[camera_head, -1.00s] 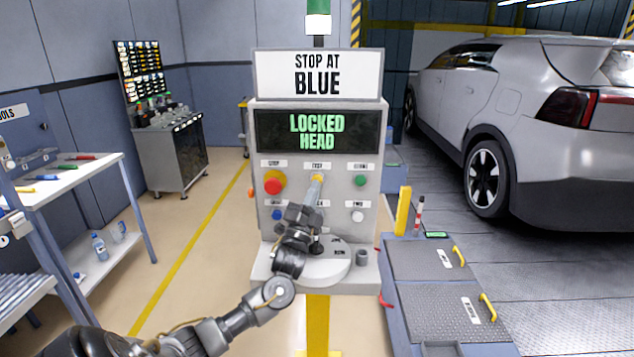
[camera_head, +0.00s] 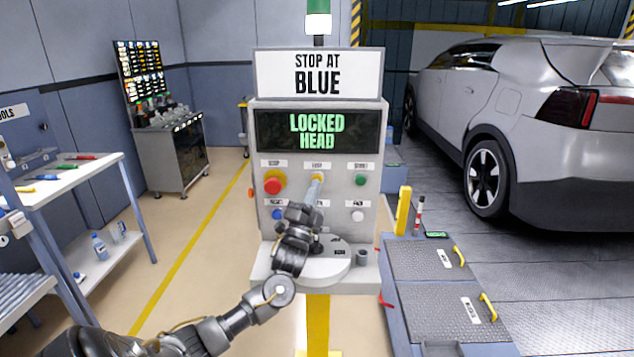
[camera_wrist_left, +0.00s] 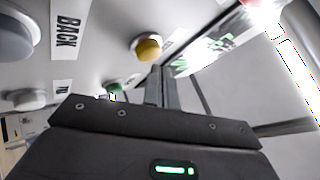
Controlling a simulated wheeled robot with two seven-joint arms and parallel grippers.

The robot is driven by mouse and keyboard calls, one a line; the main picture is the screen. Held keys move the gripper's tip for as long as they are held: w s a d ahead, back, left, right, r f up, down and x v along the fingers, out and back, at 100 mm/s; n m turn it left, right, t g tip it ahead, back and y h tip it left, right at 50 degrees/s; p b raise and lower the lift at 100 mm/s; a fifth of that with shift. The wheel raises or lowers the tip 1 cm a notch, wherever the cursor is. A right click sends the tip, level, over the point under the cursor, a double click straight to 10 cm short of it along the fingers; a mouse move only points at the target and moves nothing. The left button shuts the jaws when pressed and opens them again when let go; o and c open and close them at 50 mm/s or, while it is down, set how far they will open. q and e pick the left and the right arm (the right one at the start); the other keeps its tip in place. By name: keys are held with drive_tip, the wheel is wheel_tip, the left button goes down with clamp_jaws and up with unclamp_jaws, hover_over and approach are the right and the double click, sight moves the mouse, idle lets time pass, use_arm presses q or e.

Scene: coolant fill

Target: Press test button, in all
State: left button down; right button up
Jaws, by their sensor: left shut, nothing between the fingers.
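The yellow test button (camera_head: 320,177) is on the grey control panel (camera_head: 366,231), under a small label in the middle of the top row. My left gripper (camera_head: 315,183) is shut and empty, with its fingertips at the button and partly covering it. In the left wrist view the yellow button (camera_wrist_left: 148,47) shows just beyond the closed fingers (camera_wrist_left: 157,76). I cannot tell whether the tips touch it. The panel's screen (camera_head: 317,132) reads LOCKED HEAD in green. My right gripper is not in view.
A red button (camera_head: 273,183) is left of the fingers, a green one (camera_head: 361,180) to the right. Below are a blue button (camera_head: 277,214) and a white one (camera_head: 358,216). A sign (camera_head: 317,74) reads STOP AT BLUE. A car (camera_head: 530,120) stands at the right.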

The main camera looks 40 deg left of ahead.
use_arm(q)
drive_tip(key=shift+w+a, duration=0.15)
drive_tip(key=shift+w, duration=0.05)
drive_tip(key=shift+w+a+b, duration=0.3)
drive_tip(key=shift+w, duration=0.1)
idle(0.8)
drive_tip(key=shift+s+d, duration=0.1)
drive_tip(key=shift+s, duration=0.05)
drive_tip(key=shift+s+d+p, duration=0.45)
drive_tip(key=shift+s+p, duration=0.15)
idle(0.4)
drive_tip(key=s+d+p, duration=0.1)
drive_tip(key=s, duration=0.1)
drive_tip(key=s+d+p, duration=0.2)
drive_tip(key=shift+f, duration=0.15)
idle(1.0)
